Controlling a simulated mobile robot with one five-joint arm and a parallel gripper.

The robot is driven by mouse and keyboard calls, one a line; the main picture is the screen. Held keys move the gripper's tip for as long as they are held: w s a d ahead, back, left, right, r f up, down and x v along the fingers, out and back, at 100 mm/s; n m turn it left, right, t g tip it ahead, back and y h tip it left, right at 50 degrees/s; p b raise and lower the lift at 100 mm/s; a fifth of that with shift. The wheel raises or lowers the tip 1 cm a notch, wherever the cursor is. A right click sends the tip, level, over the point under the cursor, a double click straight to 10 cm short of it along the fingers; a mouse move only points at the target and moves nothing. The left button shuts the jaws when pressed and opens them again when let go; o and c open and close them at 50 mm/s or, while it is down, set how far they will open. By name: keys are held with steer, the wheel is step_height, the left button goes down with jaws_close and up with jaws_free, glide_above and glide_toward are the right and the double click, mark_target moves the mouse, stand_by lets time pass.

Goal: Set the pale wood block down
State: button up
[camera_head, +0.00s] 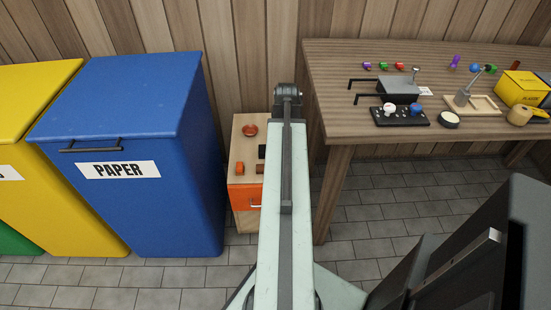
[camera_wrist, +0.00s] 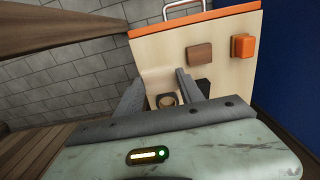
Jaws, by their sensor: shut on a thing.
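In the wrist view my gripper (camera_wrist: 160,76) has its two grey fingers closed on the pale wood block (camera_wrist: 157,82). The block's colour nearly matches the pale top of the small cabinet (camera_wrist: 165,50) behind it, so its outline is faint. The gripper is over the cabinet top; I cannot tell whether the block touches it. In the head view my own arm hides the gripper and the block, and covers the right part of the cabinet (camera_head: 242,150).
On the cabinet top are a brown block (camera_wrist: 200,54), an orange block (camera_wrist: 242,46), a dark piece (camera_wrist: 203,86) and a red round thing (camera_head: 249,129). The blue paper bin (camera_head: 140,215) stands left. The cluttered workbench (camera_head: 335,100) stands right.

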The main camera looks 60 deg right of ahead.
steer(key=shift+f+b, duration=3.65)
steer(key=shift+f, duration=0.75)
steer(key=o, duration=1.3)
steer(key=shift+r, duration=0.1)
step_height(320, 180, up, 13)
steer(key=p, duration=1.2)
steer(key=shift+f+p, duration=0.2)
steer(key=shift+p, duration=0.2)
steer(key=shift+f, duration=0.15)
